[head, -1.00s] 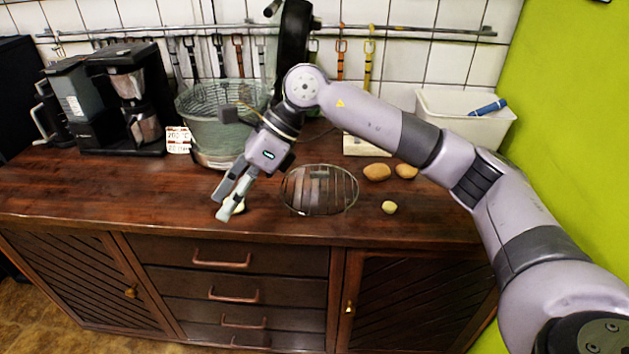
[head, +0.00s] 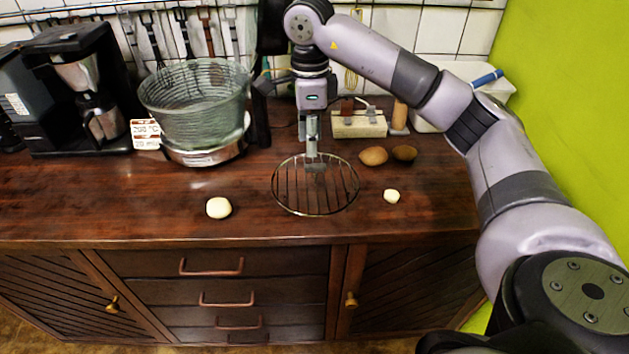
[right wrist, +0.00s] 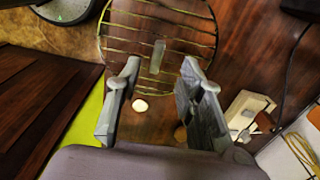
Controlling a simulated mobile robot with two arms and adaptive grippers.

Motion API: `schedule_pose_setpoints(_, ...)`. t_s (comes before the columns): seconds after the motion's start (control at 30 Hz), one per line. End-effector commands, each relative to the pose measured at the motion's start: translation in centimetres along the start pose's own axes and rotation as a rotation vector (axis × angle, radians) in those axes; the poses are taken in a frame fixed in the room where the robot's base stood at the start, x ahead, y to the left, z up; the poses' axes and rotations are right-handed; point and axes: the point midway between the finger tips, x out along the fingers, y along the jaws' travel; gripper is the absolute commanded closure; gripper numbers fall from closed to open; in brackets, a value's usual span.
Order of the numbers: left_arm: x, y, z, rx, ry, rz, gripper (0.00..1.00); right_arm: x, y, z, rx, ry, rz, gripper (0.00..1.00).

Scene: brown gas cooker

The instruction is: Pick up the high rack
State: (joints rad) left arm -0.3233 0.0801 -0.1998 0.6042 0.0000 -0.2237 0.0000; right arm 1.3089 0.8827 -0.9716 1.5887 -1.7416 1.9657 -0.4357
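The high rack (head: 300,205) is a round wire rack with parallel bars, lying on the wooden counter near the middle of the head view. In the right wrist view the rack (right wrist: 112,62) fills the top, beyond the fingertips. My right gripper (head: 312,152) points down at the back part of the rack and hides a little of it. In the right wrist view the right gripper (right wrist: 161,68) is open, its two fingers apart with nothing held between them. I cannot tell whether the fingertips touch the wires. My left gripper is not in view.
A glass bowl (head: 195,105) on a round base and a coffee maker (head: 85,95) stand at the left. A pale round item (head: 218,208), a smaller one (head: 391,196) and brown potatoes (head: 373,156) lie around the rack. A pale block (head: 358,125) sits behind.

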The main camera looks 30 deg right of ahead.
Motion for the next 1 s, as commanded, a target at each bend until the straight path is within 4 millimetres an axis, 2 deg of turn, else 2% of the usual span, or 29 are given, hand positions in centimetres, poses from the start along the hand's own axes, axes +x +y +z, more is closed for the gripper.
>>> schedule_pose_setpoints(0.13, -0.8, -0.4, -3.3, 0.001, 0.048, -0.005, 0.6, 2.0, 0.0, -0.1, 0.0, 0.0, 0.0, 0.65)
schedule_pose_setpoints(0.27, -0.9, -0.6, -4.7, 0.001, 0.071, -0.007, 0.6, 3.0, 0.0, -0.1, 0.0, -0.001, -0.001, 0.65)
schedule_pose_setpoints(0.37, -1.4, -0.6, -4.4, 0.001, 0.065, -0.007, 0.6, 3.7, 0.0, -0.3, 0.0, 0.001, 0.001, 0.65)
schedule_pose_setpoints(0.53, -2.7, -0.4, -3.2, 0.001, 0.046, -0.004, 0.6, 6.1, 0.2, -1.0, 0.0, 0.002, 0.003, 0.65)
schedule_pose_setpoints(0.7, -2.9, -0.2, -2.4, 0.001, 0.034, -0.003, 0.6, 8.0, 0.1, -0.8, 0.0, -0.001, 0.0, 0.65)
schedule_pose_setpoints(0.93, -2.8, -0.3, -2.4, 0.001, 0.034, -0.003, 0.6, 8.3, 0.1, -0.8, -0.001, -0.002, -0.002, 0.65)
schedule_pose_setpoints(1.0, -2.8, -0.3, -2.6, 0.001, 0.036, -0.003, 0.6, 8.3, 0.1, -0.8, -0.001, -0.002, -0.002, 0.68)
